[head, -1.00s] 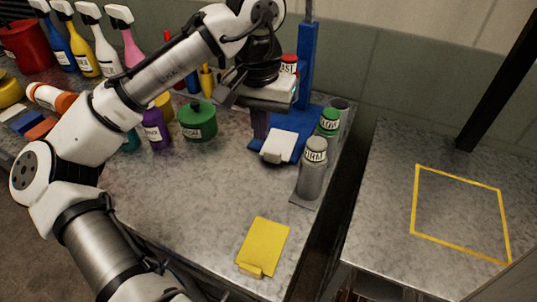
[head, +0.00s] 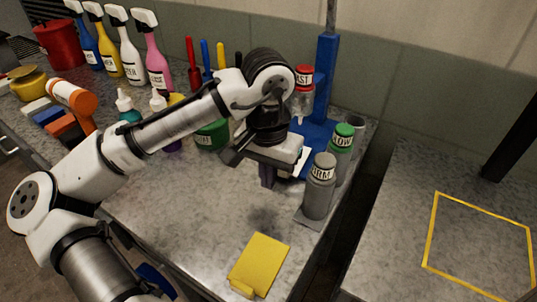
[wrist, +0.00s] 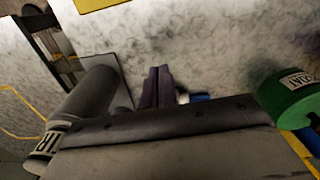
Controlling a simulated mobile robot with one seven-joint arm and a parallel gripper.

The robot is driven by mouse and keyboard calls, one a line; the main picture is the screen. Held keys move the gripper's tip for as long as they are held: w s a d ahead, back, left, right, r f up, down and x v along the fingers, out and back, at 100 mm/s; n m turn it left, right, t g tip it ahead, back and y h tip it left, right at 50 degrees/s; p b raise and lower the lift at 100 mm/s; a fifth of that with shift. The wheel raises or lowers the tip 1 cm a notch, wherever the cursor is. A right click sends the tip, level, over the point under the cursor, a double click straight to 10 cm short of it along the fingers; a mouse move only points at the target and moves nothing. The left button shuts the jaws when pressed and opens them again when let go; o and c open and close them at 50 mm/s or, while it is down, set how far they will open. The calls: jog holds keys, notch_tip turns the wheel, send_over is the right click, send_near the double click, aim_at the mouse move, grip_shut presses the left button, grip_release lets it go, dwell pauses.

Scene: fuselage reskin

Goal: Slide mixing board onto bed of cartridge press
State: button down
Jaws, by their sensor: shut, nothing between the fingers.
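The yellow board (head: 259,263), with a small raised tab at its near end, lies flat on the bench near the front edge. I take it as the mixing board. Its edge also shows at the top of the wrist view (wrist: 95,4). My gripper is shut and empty, pointing down above the bench in front of the press, apart from the board. Its closed fingers show in the wrist view (wrist: 155,88).
A grey bottle (head: 319,188) and a green-capped bottle (head: 340,150) stand right of my gripper. A green jar (head: 212,135) is to its left. Spray bottles (head: 155,55) line the back left. A gap separates the right table with its yellow outline (head: 478,210).

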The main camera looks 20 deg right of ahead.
notch_tip(320, 180, down, 2)
jog(key=shift+w+d+p, duration=0.4)
jog(key=shift+w+d, duration=0.5)
jog(key=shift+d, duration=0.05)
jog(key=shift+w+d, duration=0.55)
jog(key=shift+w+d+p, duration=0.8)
jog(key=shift+w+d, duration=0.1)
jog(key=shift+d, duration=0.15)
jog(key=shift+w+d, duration=0.1)
jog(key=shift+w, duration=0.05)
